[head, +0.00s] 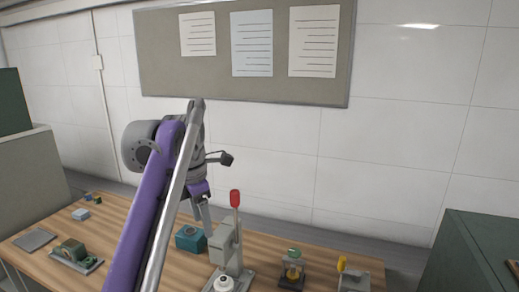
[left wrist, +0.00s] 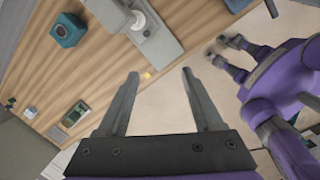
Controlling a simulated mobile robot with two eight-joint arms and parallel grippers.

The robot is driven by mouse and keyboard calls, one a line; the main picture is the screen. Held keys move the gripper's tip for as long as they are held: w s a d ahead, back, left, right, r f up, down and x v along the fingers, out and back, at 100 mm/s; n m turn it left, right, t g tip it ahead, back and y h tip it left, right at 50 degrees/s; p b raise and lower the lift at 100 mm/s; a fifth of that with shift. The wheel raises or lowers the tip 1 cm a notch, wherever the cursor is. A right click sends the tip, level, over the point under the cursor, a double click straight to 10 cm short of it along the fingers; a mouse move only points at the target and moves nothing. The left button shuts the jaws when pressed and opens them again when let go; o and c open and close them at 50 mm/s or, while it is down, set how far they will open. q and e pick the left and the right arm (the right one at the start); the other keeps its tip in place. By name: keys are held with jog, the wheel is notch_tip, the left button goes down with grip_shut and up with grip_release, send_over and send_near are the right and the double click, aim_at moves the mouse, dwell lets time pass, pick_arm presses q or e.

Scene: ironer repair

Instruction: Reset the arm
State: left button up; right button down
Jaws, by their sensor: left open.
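A grey press-like device (head: 222,245) stands on the wooden bench, with an upright lever ending in a red handle (head: 235,198) and a white round part (head: 224,284) low at its front. In the left wrist view its grey body (left wrist: 152,38) shows at the top; the red handle is not visible there. My left gripper (head: 207,222) points down just left of the device in the head view. In the left wrist view its fingers (left wrist: 157,73) are apart and empty. My right gripper (left wrist: 228,50) shows at the right there, fingers apart, over the floor.
A teal box (head: 190,238) sits behind the left gripper; a green device on a plate (head: 75,252) and a grey plate (head: 34,240) lie left. A green-topped fixture (head: 292,268) and a yellow-topped item (head: 342,264) stand right. A dark green cabinet (head: 480,240) bounds the right.

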pick_arm(q)
jog(key=s+a+f+m+t, duration=0.2)
jog(key=s+f+m, duration=0.9)
jog(key=f, duration=0.3)
jog(key=s+a+f+m+t, duration=0.2)
jog(key=s+f+m, duration=0.9)
jog(key=f+m, duration=0.3)
jog(key=shift+s+f+t+y, duration=0.25)
jog(key=shift+s+t+y, duration=0.05)
jog(key=shift+s+t, duration=0.1)
pick_arm(e)
jog(key=shift+w+d, duration=0.1)
jog(key=shift+w, duration=0.25)
